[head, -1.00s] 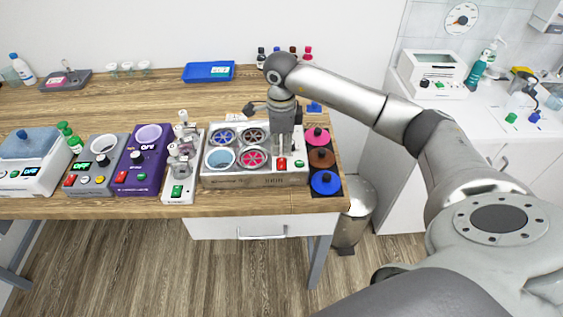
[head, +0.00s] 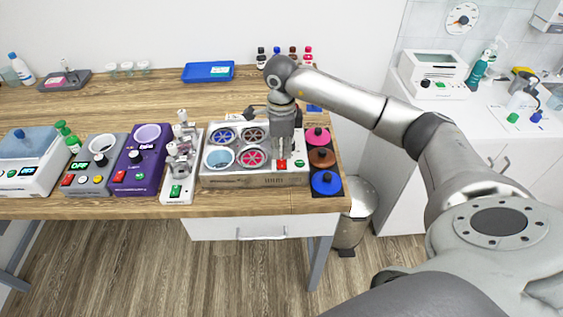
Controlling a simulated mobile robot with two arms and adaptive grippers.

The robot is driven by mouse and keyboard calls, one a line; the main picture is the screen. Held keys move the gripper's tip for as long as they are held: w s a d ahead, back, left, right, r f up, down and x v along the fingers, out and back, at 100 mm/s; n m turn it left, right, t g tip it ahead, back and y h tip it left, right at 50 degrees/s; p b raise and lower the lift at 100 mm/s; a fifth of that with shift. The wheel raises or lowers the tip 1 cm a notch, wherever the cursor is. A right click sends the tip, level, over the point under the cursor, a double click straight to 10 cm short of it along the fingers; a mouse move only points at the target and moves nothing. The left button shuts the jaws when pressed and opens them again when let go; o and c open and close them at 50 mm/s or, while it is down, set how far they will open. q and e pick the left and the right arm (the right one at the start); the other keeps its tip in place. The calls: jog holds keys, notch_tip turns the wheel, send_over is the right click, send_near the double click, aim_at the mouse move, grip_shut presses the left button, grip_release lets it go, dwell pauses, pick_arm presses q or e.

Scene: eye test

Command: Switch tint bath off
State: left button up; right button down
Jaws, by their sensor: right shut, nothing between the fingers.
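The four-well unit (head: 215,181), which looks like the tint bath, stands near the table's front edge. Its wells show blue, brown and pink holders and one bare blue liquid. A red switch (head: 282,164) and a green button (head: 299,163) sit at its front right. My right gripper (head: 282,153) is shut and empty, pointing down just over the red switch. I cannot tell whether its fingertips touch the switch. The gripper hides part of the unit's right side. My left gripper is not in view.
Pink, brown and blue round lids (head: 326,183) lie on a dark strip to the right. A white device (head: 178,180), a purple device (head: 140,165) and a grey device (head: 92,170) stand to the left. A blue tray (head: 208,72) and small bottles (head: 293,55) are behind.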

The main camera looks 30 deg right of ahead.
aim_at(281, 157)
jog(key=shift+f, duration=0.35)
jog(key=shift+r, duration=0.1)
jog(key=shift+r+p, duration=1.85)
jog(key=shift+r, duration=1.65)
jog(key=shift+f, duration=0.1)
